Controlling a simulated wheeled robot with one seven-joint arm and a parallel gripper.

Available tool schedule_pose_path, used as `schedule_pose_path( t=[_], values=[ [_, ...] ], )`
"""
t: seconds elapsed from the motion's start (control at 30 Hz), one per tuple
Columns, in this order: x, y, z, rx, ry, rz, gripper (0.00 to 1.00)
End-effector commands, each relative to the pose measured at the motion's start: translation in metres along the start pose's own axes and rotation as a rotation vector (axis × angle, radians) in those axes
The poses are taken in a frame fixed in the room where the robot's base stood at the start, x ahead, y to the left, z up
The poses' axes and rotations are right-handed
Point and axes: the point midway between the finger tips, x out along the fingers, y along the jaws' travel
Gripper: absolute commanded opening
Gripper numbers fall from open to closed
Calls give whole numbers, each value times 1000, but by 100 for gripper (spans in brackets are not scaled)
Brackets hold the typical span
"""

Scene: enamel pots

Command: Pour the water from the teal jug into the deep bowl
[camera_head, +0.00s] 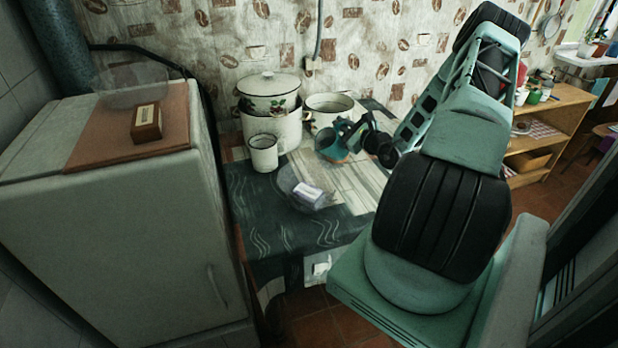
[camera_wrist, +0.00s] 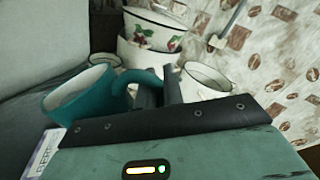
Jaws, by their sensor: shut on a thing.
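The teal jug (camera_head: 331,147) is at the back of the table in the head view. My gripper (camera_head: 352,128) is shut on its handle. In the wrist view the jug (camera_wrist: 78,105) lies left of the fingers, with its handle between them; its pale inside shows, but I cannot make out water. I cannot tell whether its base touches the table. A wide white enamel vessel (camera_head: 330,101) stands just behind the jug. A clear glass bowl (camera_head: 287,183) sits nearer the front. I cannot tell for certain which of these is the deep bowl.
A lidded flowered pot (camera_head: 268,92) sits stacked on a white pot (camera_head: 284,131), with a white mug (camera_head: 263,153) in front. A white packet (camera_head: 308,194) is at the glass bowl. A fridge (camera_head: 110,240) stands left. The table's front cloth (camera_head: 270,228) is clear.

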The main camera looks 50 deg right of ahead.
Motion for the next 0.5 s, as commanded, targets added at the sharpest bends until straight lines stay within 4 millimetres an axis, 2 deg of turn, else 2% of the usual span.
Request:
schedule_pose_path(
  t=[0.5],
  values=[
    [0,10,6,-155,-5,-1,0]
  ],
)
